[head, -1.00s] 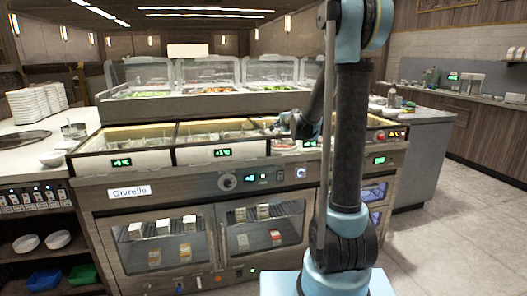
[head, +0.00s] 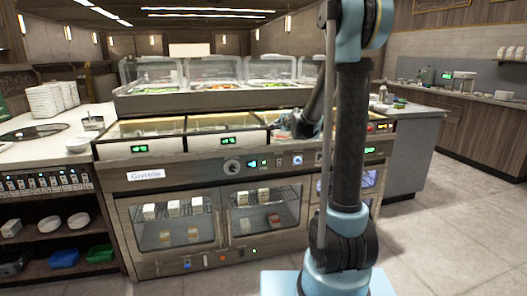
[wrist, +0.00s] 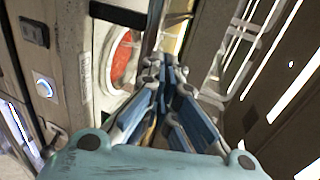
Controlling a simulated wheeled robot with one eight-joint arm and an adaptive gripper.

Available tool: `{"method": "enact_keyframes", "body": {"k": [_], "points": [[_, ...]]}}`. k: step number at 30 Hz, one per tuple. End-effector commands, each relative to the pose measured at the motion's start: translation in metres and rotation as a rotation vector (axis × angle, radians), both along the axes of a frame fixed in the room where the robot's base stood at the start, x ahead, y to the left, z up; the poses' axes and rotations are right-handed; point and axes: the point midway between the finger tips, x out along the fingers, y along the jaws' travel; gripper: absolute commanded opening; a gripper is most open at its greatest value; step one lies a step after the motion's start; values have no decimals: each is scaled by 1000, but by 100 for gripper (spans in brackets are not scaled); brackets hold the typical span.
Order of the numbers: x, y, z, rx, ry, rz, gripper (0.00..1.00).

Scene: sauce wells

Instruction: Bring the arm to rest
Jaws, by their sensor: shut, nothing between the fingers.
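My gripper (wrist: 168,72) shows in the wrist view with its blue and grey fingers drawn together and nothing between them. In the head view, my arm stands upright at the right of centre and bends away toward the counter. The gripper end (head: 290,126) is small, dark and partly hidden there, in front of the right-hand part of the wells. In the wrist view, a red-orange round patch in a pale ring (wrist: 113,75) lies beyond the fingers. I cannot tell how far the fingertips are from it.
The serving counter (head: 205,172) with glass-fronted cabinets and open wells stands ahead. A clear sneeze guard (head: 210,72) rises behind the wells. Stacked white plates (head: 52,98) and bowls are at left. Open tiled floor (head: 440,235) lies at right.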

Motion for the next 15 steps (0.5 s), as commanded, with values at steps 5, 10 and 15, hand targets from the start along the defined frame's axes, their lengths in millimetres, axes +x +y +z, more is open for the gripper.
{"method": "enact_keyframes", "body": {"k": [5, 10, 15], "points": [[-6, -1, 0, -21, 9, 10, 0], [-22, -4, -1, -72, 28, 33, 0], [-42, -6, -2, -138, 53, 65, 0]]}}
